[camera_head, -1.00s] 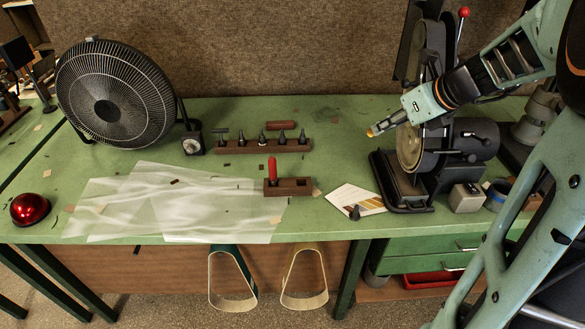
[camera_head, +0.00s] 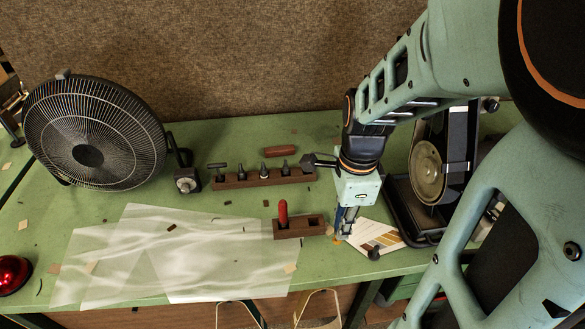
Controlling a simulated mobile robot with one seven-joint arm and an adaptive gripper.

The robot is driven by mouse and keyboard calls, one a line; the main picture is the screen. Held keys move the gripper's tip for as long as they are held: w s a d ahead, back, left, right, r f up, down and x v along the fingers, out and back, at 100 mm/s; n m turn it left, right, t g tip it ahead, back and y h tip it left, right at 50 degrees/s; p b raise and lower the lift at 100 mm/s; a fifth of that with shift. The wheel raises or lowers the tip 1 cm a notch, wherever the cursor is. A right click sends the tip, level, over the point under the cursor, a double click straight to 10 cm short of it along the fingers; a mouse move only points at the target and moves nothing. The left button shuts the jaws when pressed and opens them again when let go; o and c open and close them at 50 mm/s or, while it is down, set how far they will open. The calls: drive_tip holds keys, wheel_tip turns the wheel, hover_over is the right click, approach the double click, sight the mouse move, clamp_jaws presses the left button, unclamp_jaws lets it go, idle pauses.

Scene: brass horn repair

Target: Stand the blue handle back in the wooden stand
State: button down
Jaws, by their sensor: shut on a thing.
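The wooden stand (camera_head: 311,224) is a small dark brown block on the green bench, with a square opening at its right end. A red handle (camera_head: 283,213) stands upright in its left part. My gripper (camera_head: 343,233) points down just right of the stand, over the left edge of a printed card. It is shut on the blue handle (camera_head: 339,217), which shows as a narrow blue strip along the fingers. The fingers hide much of the handle. I cannot tell whether its lower end touches the bench.
A longer wooden rack (camera_head: 240,181) with several dark pointed tools stands behind the stand. A translucent sheet (camera_head: 170,255) lies to the left. The printed card (camera_head: 375,237), with a small dark object on it, and a grinder (camera_head: 428,175) are to the right. A fan (camera_head: 90,135) stands far left.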

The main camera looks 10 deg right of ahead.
drive_tip(key=shift+a+f+n, duration=0.1)
drive_tip(key=shift+f+n, duration=0.05)
drive_tip(key=shift+n, duration=0.15)
drive_tip(key=shift+w+a+f+b, duration=0.4)
drive_tip(key=shift+w+f+b, duration=0.95)
drive_tip(key=shift+w+f, duration=0.85)
drive_tip(key=shift+w+a+f+b, duration=0.35)
drive_tip(key=shift+w+f+b, duration=1)
drive_tip(key=shift+w+f, duration=0.85)
drive_tip(key=shift+w+a+f+b, duration=0.4)
drive_tip(key=shift+w+f+b, duration=0.95)
drive_tip(key=shift+w+f, duration=0.8)
drive_tip(key=shift+w+r, duration=0.15)
drive_tip(key=shift+w, duration=0.05)
drive_tip(key=shift+f, duration=0.2)
drive_tip(key=c, duration=1.8)
unclamp_jaws()
drive_tip(key=shift+r, duration=0.15)
